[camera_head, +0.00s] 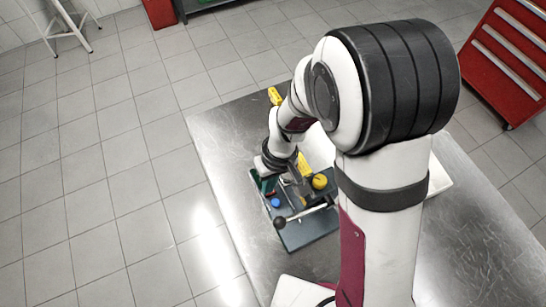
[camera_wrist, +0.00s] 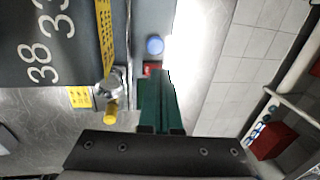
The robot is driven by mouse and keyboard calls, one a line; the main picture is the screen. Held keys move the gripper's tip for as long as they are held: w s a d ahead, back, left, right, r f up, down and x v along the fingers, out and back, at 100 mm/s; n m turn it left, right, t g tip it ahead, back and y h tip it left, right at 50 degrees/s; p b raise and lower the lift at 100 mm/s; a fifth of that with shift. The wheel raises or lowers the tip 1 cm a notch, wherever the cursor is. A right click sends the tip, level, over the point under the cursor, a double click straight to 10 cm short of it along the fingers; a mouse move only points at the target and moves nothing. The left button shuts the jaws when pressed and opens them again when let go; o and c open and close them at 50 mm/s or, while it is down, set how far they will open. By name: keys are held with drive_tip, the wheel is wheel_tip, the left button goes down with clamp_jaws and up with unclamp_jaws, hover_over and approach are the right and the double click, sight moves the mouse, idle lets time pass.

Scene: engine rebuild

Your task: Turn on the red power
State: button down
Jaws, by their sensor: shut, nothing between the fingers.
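A small red part (camera_wrist: 150,67), probably the red power control, shows in the wrist view just beyond my fingertips and is partly hidden by them. My gripper (camera_wrist: 155,78) has green fingers, which are shut together and empty. Its tip is at or very near the red part; I cannot tell if they touch. In the head view my gripper (camera_head: 268,187) is over the far left edge of the dark control panel (camera_head: 308,232), and the red part cannot be made out there.
A blue round button (camera_wrist: 155,45) lies just beyond the red part. A metal lever with a yellow end (camera_wrist: 110,110) stands close left of my fingers. The panel also carries a yellow knob (camera_head: 320,182) and a black ball handle (camera_head: 280,222). The metal table (camera_head: 220,140) is bare at left.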

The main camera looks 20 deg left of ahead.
drive_tip(key=shift+f, duration=0.25)
drive_tip(key=shift+s+a+f, duration=0.35)
drive_tip(key=shift+f, duration=0.2)
drive_tip(key=shift+w, duration=0.15)
drive_tip(key=shift+w+d+r, duration=0.1)
drive_tip(key=shift+w+d, duration=0.3)
drive_tip(key=shift+w, duration=0.05)
drive_tip(key=shift+w+d, duration=0.1)
drive_tip(key=shift+d, duration=0.15)
wheel_tip(320, 180, up, 15)
drive_tip(key=shift+w+d+f, duration=0.2)
drive_tip(key=shift+w+d, duration=0.05)
drive_tip(key=shift+w, duration=0.1)
